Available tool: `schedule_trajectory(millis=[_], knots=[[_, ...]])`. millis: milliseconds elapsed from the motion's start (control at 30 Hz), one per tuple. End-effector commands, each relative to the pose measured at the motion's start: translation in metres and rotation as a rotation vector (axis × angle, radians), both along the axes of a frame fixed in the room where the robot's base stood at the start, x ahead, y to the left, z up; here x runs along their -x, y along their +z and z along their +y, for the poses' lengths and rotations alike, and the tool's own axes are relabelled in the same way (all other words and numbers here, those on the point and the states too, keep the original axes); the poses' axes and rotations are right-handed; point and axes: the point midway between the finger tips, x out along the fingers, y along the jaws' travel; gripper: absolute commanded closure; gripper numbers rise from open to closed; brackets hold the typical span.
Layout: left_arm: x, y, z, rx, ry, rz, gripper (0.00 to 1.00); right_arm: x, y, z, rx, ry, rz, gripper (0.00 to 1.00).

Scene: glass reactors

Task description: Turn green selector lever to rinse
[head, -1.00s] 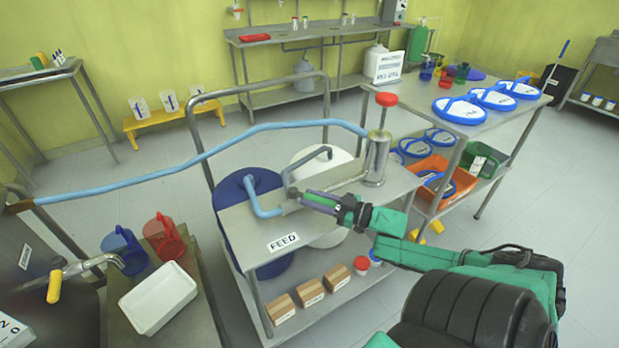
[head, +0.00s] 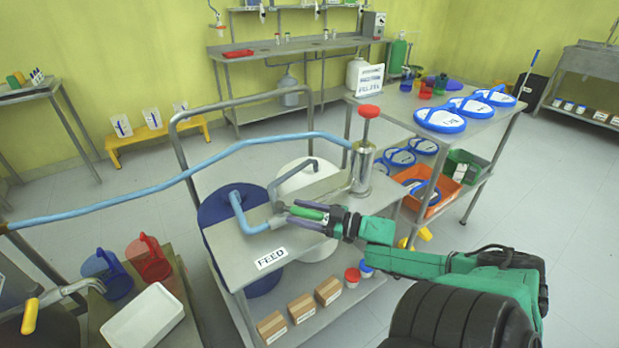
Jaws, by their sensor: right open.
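The green selector lever (head: 309,213) is on the steel feed cart's top, at the pipe junction behind the FEED label (head: 271,258). It points right, toward my right gripper. My right gripper (head: 291,213) is open, with one finger on each side of the lever. I cannot tell whether either finger touches it. A bent blue-grey pipe (head: 243,214) and a grey pipe (head: 296,168) run to the junction. No rinse mark can be read. My left gripper is not in view.
A steel pump with a red knob (head: 368,111) stands behind my right gripper. A blue hose (head: 220,158) crosses above the cart to it. Blue and white drums sit behind the cart top. Boxes (head: 301,307) are on its lower shelf. A white tray (head: 145,318) is at lower left.

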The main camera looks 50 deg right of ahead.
Motion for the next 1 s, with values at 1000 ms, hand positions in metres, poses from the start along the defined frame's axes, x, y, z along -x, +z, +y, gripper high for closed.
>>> schedule_trajectory(millis=[1000], knots=[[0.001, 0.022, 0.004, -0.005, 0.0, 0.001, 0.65, 0.13, 0.0, -0.06, 0.0, 0.001, 0.0, 0.54]])
